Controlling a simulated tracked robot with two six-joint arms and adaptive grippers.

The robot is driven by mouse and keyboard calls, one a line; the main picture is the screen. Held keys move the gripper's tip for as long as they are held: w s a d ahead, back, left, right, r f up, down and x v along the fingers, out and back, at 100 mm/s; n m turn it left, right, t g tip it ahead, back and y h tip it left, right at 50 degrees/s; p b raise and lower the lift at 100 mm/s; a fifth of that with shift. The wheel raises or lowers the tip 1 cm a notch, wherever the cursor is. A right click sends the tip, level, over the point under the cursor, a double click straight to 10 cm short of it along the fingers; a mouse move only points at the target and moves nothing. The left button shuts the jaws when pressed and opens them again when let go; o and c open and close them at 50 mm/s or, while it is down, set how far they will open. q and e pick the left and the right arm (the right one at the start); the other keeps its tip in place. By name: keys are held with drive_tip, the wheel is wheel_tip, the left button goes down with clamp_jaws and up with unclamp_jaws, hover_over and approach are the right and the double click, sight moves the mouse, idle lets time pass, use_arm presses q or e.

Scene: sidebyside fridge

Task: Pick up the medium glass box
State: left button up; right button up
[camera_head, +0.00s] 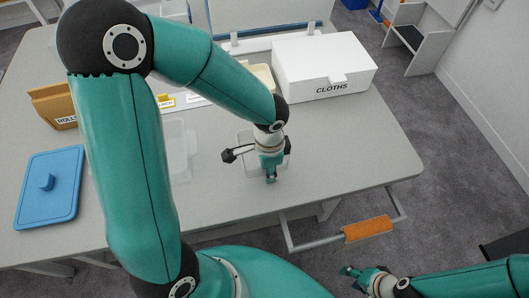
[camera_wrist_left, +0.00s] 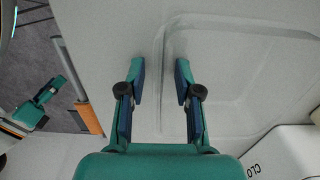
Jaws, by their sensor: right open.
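A clear glass box (camera_head: 248,172) sits on the grey table, partly hidden under my left gripper (camera_head: 270,176). In the left wrist view, a clear box (camera_wrist_left: 235,75) shows as faint rounded outlines. My left gripper there (camera_wrist_left: 159,78) is open, its fingers on either side of the box's near wall, with nothing clamped; I cannot tell its height over the rim. A second clear box (camera_head: 186,150) stands further left, partly hidden by my left arm. I cannot tell which is the medium one. My right gripper (camera_head: 362,278) is open and empty, off the table's front edge.
A white CLOTHS box (camera_head: 325,65) stands behind and to the right. A blue lid (camera_head: 50,190) and a brown ROLLS box (camera_head: 55,103) are at the left. A rail with an orange grip (camera_head: 368,228) juts from the front edge. The table's right end is clear.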

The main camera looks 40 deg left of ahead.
use_arm(q)
clamp_jaws()
drive_tip(key=shift+r, duration=0.1)
idle(0.4)
